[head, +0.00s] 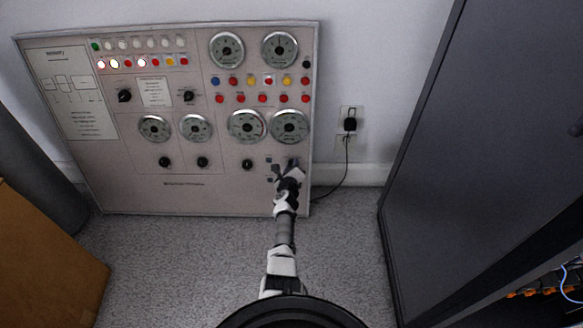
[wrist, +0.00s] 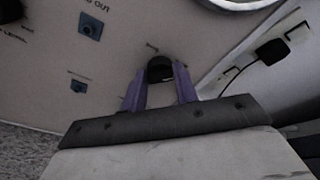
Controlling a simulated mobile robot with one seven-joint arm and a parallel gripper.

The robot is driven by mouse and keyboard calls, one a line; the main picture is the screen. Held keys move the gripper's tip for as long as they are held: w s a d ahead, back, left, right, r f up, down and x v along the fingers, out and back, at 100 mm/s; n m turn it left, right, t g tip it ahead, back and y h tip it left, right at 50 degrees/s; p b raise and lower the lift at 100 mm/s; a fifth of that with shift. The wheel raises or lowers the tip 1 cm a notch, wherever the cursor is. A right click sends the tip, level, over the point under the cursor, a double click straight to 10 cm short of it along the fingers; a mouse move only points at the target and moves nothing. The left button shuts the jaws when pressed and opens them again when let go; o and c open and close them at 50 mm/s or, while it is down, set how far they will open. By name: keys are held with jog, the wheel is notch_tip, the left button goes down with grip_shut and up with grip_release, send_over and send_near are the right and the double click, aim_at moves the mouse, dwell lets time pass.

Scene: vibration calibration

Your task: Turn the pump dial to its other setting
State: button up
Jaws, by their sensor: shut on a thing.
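The control panel (head: 225,185) leans against the wall, covered with gauges, lamps and knobs. My gripper (head: 288,167) reaches to its lower right part, below the rightmost large gauge (head: 290,126). In the wrist view my gripper (wrist: 160,82) has its two purple fingers on either side of a small black dial (wrist: 160,66) and is shut on it. A small label sits above this dial, too blurred to read. The dial's pointer and setting cannot be made out. In the head view the dial is hidden by my gripper.
Two blue sockets (wrist: 91,26) (wrist: 79,86) sit left of the dial. Another black knob (head: 247,164) is further left. A black plug and cable (head: 349,125) are on the wall to the right. A dark cabinet (head: 430,150) stands at right.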

jog(key=shift+n, duration=0.3)
jog(key=n+b, duration=0.1)
jog(key=n, duration=0.2)
jog(key=shift+f, duration=0.15)
jog(key=n, duration=0.4)
jog(key=shift+a+t+h+b, duration=0.1)
jog(key=shift+t+h+b, duration=0.2)
jog(key=shift+h+b, duration=0.1)
jog(key=n+b, duration=0.1)
jog(key=n, duration=0.3)
jog(key=shift+f+t, duration=0.15)
jog(key=shift+t, duration=0.15)
jog(key=shift+s+n+b, duration=0.1)
jog(key=shift+n+b, duration=0.4)
jog(key=shift+n, duration=1.1)
jog(key=o, duration=1)
jog(key=shift+c, duration=0.2)
jog(key=shift+s, duration=0.1)
